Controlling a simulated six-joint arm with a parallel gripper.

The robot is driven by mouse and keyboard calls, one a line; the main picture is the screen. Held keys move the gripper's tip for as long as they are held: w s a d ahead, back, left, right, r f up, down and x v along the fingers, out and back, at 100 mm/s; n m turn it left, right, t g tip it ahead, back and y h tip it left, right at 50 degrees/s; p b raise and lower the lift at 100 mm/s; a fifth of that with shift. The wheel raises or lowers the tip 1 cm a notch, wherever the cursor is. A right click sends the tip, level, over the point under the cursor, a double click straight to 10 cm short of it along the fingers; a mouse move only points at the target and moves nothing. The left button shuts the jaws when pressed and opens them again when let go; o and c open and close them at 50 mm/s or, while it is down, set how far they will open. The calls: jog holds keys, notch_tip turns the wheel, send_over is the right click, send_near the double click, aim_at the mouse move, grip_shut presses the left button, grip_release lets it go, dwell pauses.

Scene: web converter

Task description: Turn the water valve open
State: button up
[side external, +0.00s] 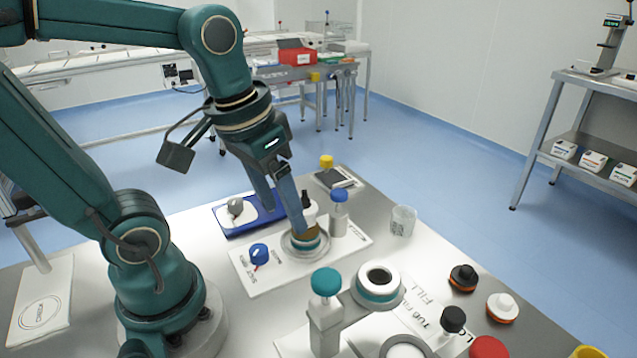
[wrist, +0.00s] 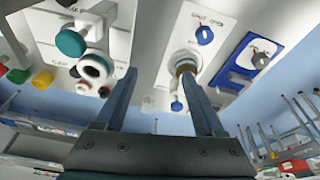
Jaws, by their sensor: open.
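The water valve appears to be the blue knob (side external: 258,252) with a small red pointer, at the left end of a white panel (side external: 262,281) marked with small lettering. It also shows in the wrist view (wrist: 205,35), beside small lettering. My gripper (side external: 285,221) is open, its fingers pointing down over the panel, to the right of the knob and apart from it. In the wrist view my gripper (wrist: 158,74) has its fingers wide apart, with the knob outside them. One finger overlaps the amber jar (side external: 306,232) in a round holder; I cannot tell whether they touch.
A blue-capped bottle (side external: 339,212) stands right of the jar. A blue tray (side external: 226,229) lies behind the panel. Bare tabletop lies left of the panel.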

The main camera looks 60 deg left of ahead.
jog(key=w+a+f+n+g+h, duration=0.1)
jog(key=w+a+f+n+g, duration=0.1)
jog(key=a+f+n+g, duration=0.3)
jog(key=n+g+h, duration=0.1)
jog(key=h, duration=0.1)
send_over(258, 248)
jog(key=w+a, duration=0.1)
jog(key=w, duration=0.1)
notch_tip(258, 248, down, 3)
jog(key=shift+a+f, duration=0.1)
jog(key=shift+s+a+f+n, duration=0.1)
jog(key=shift+s+f+n, duration=0.15)
jog(key=shift+f+n, duration=0.15)
jog(key=shift+x, duration=2.3)
grip_shut()
